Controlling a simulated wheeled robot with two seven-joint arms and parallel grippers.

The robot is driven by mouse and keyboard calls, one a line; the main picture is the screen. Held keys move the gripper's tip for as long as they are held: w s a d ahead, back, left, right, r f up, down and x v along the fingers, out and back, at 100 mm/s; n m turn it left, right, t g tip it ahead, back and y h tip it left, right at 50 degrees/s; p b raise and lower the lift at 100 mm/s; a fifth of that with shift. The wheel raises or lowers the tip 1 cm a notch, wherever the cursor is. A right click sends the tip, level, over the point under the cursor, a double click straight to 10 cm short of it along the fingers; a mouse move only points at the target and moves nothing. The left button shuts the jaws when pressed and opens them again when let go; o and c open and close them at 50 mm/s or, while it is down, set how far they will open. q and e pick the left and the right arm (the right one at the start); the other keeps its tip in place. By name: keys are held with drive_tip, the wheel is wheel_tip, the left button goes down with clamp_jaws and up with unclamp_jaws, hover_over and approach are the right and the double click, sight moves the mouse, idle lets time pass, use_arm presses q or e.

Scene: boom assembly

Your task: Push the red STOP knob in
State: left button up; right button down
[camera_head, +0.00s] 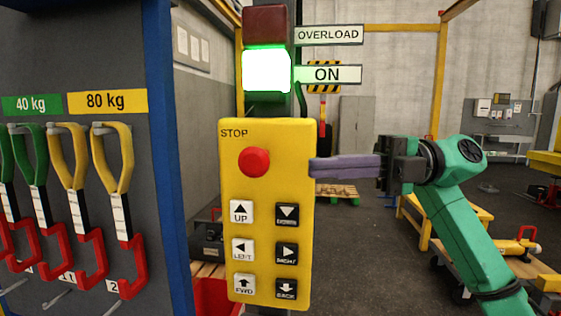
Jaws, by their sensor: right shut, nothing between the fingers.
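The red STOP knob (254,162) sits at the upper middle of the yellow control box (266,270), under the printed word STOP. Its round face is fully visible and nothing touches it. Several white and black direction buttons lie below it. My right gripper (318,168) comes in from the right on a green arm. Its purple-grey fingers are shut and empty, pointing left. The fingertips appear at the box's right edge, to the right of the knob and at about its height. I cannot tell whether they touch the box. My left gripper is not in view.
Above the box, a green lamp (266,70) is lit beside an ON sign (328,74), and a dark red lamp (265,25) sits by an OVERLOAD sign (329,35). A rack with green and yellow slings (70,155) stands left. A yellow bench (450,215) stands behind my arm.

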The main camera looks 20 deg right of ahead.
sight(268, 165)
drive_tip(key=p+x, duration=0.1)
drive_tip(key=x, duration=0.2)
drive_tip(key=p+x, duration=0.1)
drive_tip(key=x, duration=0.2)
drive_tip(key=w+p+x, duration=0.1)
drive_tip(key=p+x, duration=0.1)
drive_tip(key=x, duration=0.1)
drive_tip(key=shift+a+r, duration=0.1)
drive_tip(key=w+d+p, duration=0.1)
drive_tip(key=w+d, duration=0.1)
drive_tip(key=w, duration=0.1)
drive_tip(key=shift+w+d+f+p, duration=0.2)
drive_tip(key=shift+w+d+p, duration=0.1)
drive_tip(key=shift+p, duration=0.1)
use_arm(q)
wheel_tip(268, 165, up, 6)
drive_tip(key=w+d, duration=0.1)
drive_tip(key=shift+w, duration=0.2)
use_arm(e)
drive_tip(key=shift+f, duration=0.15)
